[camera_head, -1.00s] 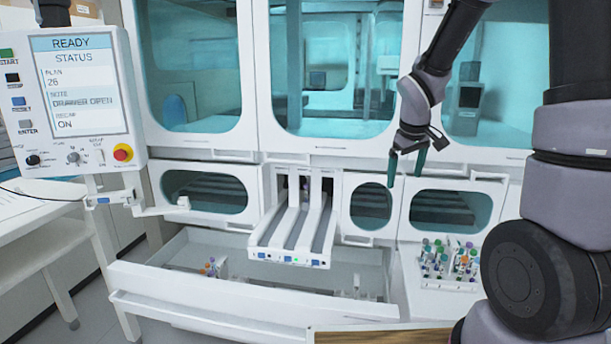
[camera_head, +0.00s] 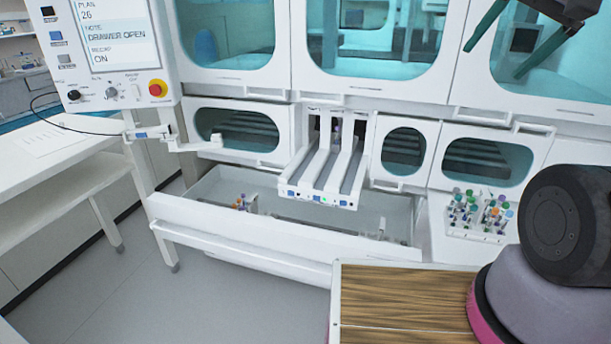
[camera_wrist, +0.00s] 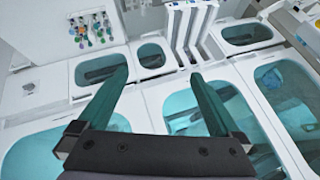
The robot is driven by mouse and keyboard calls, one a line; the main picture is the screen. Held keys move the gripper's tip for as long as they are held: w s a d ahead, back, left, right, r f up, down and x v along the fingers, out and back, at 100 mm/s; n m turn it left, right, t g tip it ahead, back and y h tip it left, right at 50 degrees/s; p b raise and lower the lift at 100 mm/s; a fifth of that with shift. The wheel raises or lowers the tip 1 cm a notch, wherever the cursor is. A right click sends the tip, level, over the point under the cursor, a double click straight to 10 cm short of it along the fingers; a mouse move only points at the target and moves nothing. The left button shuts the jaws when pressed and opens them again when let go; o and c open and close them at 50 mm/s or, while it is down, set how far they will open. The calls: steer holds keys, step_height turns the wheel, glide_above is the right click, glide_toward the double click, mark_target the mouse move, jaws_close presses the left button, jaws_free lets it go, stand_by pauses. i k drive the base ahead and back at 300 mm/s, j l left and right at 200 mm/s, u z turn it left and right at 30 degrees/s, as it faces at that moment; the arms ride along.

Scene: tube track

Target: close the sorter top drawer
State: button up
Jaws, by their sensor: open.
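The sorter's large white drawer (camera_head: 240,218) is pulled open below the track in the head view. It has a long bar handle (camera_head: 240,250) along its front. Inside are small tubes in a rack (camera_head: 243,203). My gripper (camera_head: 525,45) is at the upper right of the head view, in front of the upper glass panels, well above the drawer and apart from it. In the wrist view its two green fingers (camera_wrist: 160,82) are spread wide with nothing between them. The wrist view does not clearly show the drawer.
A white three-lane track (camera_head: 320,175) juts out over the drawer. A rack of coloured tubes (camera_head: 480,215) stands on the right. A control panel (camera_head: 120,50) reading "DRAWER OPEN" is at left. A wooden surface (camera_head: 400,300) lies in front. The floor at lower left is clear.

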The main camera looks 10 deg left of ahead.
mark_target(304, 241)
steer(key=i+j+u, duration=0.3)
steer(key=j+u, duration=0.15)
steer(key=i+j+u, duration=0.45)
steer(key=k+j, duration=0.05)
